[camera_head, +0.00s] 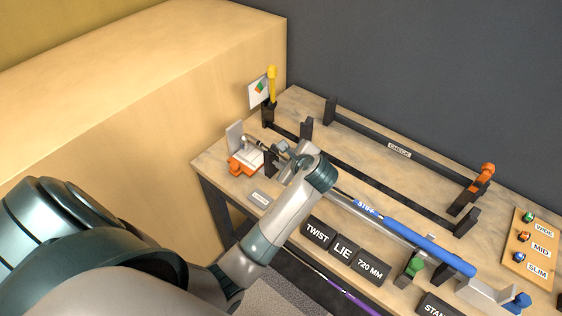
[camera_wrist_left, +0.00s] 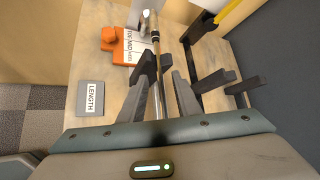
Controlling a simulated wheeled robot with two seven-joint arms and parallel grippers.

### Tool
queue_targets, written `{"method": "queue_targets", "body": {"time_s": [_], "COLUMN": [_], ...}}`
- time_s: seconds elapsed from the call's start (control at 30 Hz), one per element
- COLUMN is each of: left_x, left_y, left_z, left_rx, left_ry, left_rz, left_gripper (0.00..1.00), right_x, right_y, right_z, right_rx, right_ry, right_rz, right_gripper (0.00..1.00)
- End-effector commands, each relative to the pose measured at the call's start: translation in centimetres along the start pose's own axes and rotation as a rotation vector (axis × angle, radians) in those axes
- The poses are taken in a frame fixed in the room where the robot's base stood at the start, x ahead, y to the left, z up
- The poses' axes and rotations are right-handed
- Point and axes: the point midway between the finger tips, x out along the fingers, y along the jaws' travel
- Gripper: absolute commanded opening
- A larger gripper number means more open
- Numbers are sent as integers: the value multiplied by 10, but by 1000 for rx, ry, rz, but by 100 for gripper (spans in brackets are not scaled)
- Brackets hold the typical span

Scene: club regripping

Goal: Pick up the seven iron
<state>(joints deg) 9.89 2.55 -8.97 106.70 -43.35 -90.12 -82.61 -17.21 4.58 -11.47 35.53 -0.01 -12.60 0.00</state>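A golf club lies along the front of the workbench. Its blue grip (camera_head: 425,246) is at the right, and its shaft (camera_head: 345,203) bears a "STIFF" band. I cannot read a number on it. My left gripper (camera_head: 285,154) is at the shaft's left end, and its hand hides part of the shaft. In the left wrist view, the shaft (camera_wrist_left: 154,42) runs between the two dark fingers of my left gripper (camera_wrist_left: 162,85), which stand apart. Contact between fingers and shaft is not clear. My right gripper is out of view.
An orange block (camera_head: 238,167) stands at the club's left end. Behind the club is a "CHECK" rack (camera_head: 425,166) with an orange piece (camera_head: 484,176). Label blocks (camera_head: 342,249) line the front edge. A board (camera_head: 519,270) with small knobs is at the right.

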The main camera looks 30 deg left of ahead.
Motion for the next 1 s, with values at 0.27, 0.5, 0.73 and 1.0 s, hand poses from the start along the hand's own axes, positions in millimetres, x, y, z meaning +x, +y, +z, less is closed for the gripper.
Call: {"method": "queue_targets", "body": {"time_s": [0.27, 0.5, 0.73, 1.0], "left_x": [0, -1, -2, -24], "left_y": [0, -1, -1, -2], "left_z": [0, 1, 0, 1], "left_rx": [0, -1, -1, -3], "left_ry": [0, -1, 0, 1], "left_rz": [0, -2, -3, -5], "left_gripper": [9, 0, 0, 0], "right_x": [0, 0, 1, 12], "right_y": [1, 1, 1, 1], "right_z": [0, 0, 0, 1], "right_rx": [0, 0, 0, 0], "right_ry": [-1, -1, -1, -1], "right_rz": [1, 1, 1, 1], "right_gripper": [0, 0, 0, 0]}}
